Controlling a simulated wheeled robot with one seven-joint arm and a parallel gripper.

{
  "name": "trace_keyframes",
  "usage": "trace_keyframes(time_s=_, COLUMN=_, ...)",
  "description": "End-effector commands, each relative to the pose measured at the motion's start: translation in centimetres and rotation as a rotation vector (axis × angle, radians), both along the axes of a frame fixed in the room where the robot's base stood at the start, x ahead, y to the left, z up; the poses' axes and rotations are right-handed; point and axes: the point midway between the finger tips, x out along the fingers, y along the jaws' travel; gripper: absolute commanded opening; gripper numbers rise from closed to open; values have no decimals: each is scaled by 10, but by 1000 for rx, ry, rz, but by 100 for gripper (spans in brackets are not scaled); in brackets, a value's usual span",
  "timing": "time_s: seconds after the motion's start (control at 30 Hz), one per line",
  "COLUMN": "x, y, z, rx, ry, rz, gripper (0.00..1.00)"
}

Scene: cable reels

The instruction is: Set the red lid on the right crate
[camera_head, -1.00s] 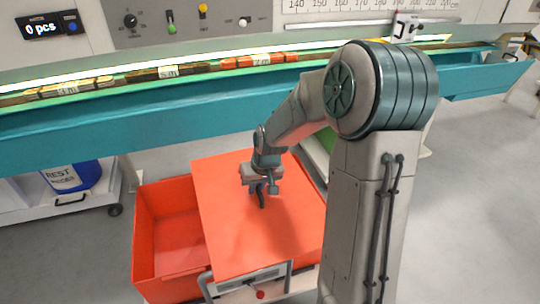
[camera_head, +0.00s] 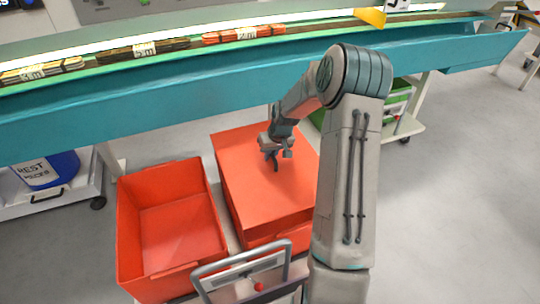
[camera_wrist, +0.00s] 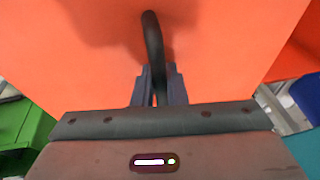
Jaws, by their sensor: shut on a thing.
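The red lid (camera_head: 262,165) is a flat orange-red panel with a dark curved handle on top. It lies over the right crate (camera_head: 262,236), whose red front wall shows below the lid's near edge. I cannot tell whether the lid touches the rim all round. My gripper (camera_head: 273,156) is above the middle of the lid, shut on its handle. In the wrist view, the dark handle (camera_wrist: 152,45) rises between the fingers of my gripper (camera_wrist: 159,88), and the lid (camera_wrist: 225,45) fills most of the picture. The inside of the right crate is hidden.
An open, empty red crate (camera_head: 128,238) stands to the left. A grey cart handle (camera_head: 240,262) is in front. The teal conveyor (camera_head: 120,118) runs behind. A green crate (camera_head: 399,93) stands on a trolley at right. Floor at right is clear.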

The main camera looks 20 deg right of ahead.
Motion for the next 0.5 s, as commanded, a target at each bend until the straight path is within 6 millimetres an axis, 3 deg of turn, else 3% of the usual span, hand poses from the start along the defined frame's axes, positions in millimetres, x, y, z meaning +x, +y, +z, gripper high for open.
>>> trace_keyframes(time_s=0.5, x=0, y=1, z=-45, rx=1, ry=-1, rz=-1, gripper=0)
